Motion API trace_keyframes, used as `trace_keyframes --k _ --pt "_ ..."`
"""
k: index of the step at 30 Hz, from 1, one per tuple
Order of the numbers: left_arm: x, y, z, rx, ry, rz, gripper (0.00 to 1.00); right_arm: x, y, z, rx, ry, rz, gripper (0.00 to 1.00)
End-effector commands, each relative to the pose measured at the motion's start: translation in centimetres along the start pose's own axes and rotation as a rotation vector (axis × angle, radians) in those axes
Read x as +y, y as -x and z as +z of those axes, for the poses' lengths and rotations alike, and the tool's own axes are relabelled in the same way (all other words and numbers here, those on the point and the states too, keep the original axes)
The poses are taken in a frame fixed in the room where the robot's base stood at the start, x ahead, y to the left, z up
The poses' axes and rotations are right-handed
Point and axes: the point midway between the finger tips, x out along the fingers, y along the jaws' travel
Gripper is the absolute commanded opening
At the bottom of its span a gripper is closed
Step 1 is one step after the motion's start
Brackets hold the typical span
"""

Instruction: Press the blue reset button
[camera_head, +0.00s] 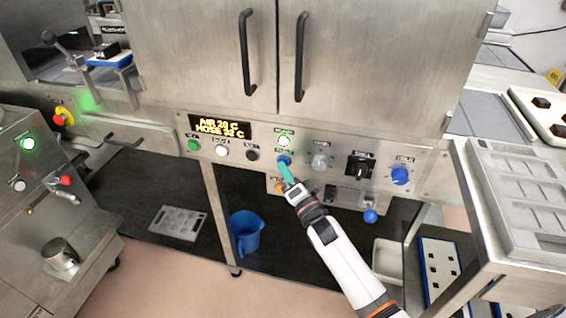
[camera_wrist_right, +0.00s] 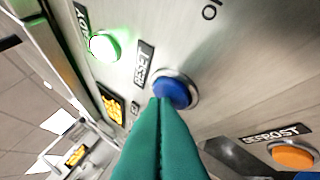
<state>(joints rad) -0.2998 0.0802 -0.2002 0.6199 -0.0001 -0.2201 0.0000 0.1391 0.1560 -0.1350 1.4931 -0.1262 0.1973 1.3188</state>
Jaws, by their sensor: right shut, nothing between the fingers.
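The blue reset button (camera_wrist_right: 174,90) sits in a metal ring on the steel panel, beside a label reading RESET. In the head view the reset button (camera_head: 284,159) is partly hidden by my right gripper (camera_head: 286,168). The right gripper's teal fingers are closed together with nothing between them. In the right wrist view the fingertips (camera_wrist_right: 160,101) overlap the near edge of the button; I cannot tell whether they touch it. My left gripper does not show.
A lit green button (camera_wrist_right: 104,46) and an orange button (camera_wrist_right: 293,155) flank the reset button. The panel also has a display (camera_head: 219,127), a black rotary switch (camera_head: 360,166) and a blue knob (camera_head: 400,176). A blue jug (camera_head: 246,236) stands below.

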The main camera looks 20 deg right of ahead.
Motion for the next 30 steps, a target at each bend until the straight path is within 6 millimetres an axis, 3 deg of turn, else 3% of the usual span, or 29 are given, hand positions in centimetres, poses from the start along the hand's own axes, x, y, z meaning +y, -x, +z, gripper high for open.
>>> trace_keyframes --k 20,30 --pt "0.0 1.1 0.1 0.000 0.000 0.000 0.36 0.9 1.2 -0.9 0.000 -0.002 -0.001 0.00" --pt "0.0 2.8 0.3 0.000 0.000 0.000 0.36 2.7 3.5 -2.5 0.001 -0.003 -0.002 0.00"
